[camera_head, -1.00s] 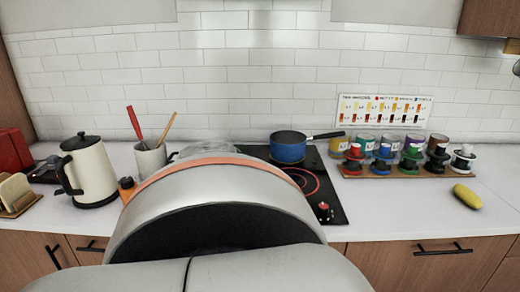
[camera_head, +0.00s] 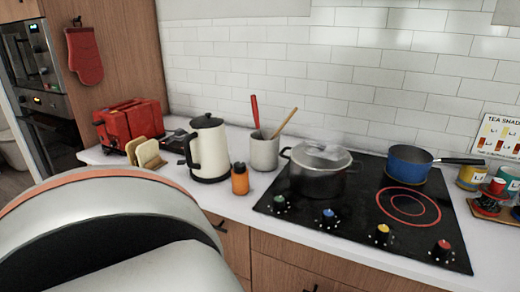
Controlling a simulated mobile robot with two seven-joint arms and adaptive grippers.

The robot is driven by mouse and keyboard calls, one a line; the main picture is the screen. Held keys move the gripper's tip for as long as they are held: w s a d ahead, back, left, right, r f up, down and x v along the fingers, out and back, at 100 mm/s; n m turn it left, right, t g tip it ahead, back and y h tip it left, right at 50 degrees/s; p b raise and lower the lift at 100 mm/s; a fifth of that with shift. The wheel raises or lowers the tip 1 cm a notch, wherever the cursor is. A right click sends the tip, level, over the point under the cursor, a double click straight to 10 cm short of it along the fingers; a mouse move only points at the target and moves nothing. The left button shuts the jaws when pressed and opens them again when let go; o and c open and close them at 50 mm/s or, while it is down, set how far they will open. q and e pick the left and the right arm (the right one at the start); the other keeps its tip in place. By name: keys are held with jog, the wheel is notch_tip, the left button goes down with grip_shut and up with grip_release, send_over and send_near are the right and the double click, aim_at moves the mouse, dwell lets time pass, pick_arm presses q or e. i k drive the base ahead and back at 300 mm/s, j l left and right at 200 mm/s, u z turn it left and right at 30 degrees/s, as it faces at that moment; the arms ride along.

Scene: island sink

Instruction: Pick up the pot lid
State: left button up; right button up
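The pot lid (camera_head: 320,155) is clear glass with a knob on top. It sits on a grey metal pot (camera_head: 318,180) at the back left of the black cooktop (camera_head: 350,226). The pot has a dark side handle on its left. A large pale arm link of mine fills the lower left of the view, apart from the pot. Neither of my grippers shows in the head view.
A blue saucepan (camera_head: 408,165) stands right of the pot. A utensil crock (camera_head: 264,152), orange bottle (camera_head: 240,180), cream kettle (camera_head: 209,150), bread slices (camera_head: 149,154) and red toaster (camera_head: 131,122) stand to its left. Knobs line the cooktop's front.

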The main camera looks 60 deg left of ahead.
aim_at(297, 155)
jog(key=u, duration=1.35)
